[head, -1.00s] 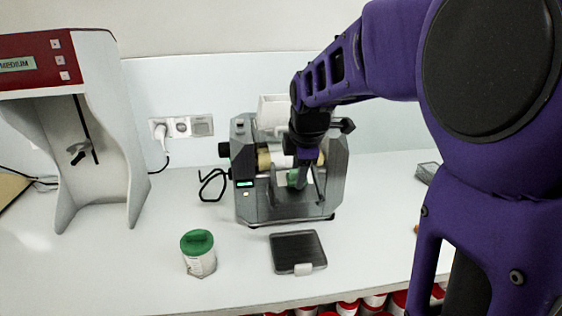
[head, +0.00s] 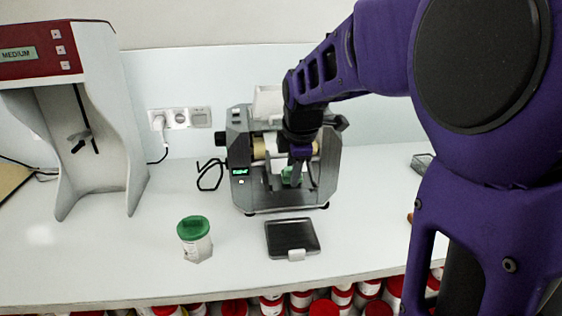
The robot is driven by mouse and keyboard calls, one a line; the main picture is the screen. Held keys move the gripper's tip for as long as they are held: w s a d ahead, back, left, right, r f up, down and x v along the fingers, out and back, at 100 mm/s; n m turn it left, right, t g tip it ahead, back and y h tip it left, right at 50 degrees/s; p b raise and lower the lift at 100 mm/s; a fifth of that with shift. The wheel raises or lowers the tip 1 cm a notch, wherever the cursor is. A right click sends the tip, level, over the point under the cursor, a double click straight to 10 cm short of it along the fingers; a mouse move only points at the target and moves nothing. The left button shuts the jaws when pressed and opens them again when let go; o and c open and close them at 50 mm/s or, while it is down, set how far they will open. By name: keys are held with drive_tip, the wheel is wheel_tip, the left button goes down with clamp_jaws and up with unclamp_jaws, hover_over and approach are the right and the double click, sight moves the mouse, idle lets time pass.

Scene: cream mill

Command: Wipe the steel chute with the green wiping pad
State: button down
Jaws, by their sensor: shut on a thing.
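The mill (head: 239,194) stands on the white counter, a grey machine with rollers across its middle. My gripper (head: 297,170) reaches down into its front and is shut on the green wiping pad (head: 291,176). The pad shows as a small green patch between the fingers, in front of the rollers and low in the mill. The steel chute appears to be the sloped grey surface under the pad, largely hidden by my gripper. I cannot tell whether the pad touches it.
A jar with a green lid (head: 193,229) and a dark tray (head: 291,236) stand in front of the mill. A red-topped machine (head: 43,53) stands at left. Wall sockets (head: 181,117) are behind. Red-lidded jars (head: 300,299) sit below the counter edge. The counter between is clear.

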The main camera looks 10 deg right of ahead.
drive_tip(key=shift+w+f, duration=0.2)
drive_tip(key=shift+f, duration=0.25)
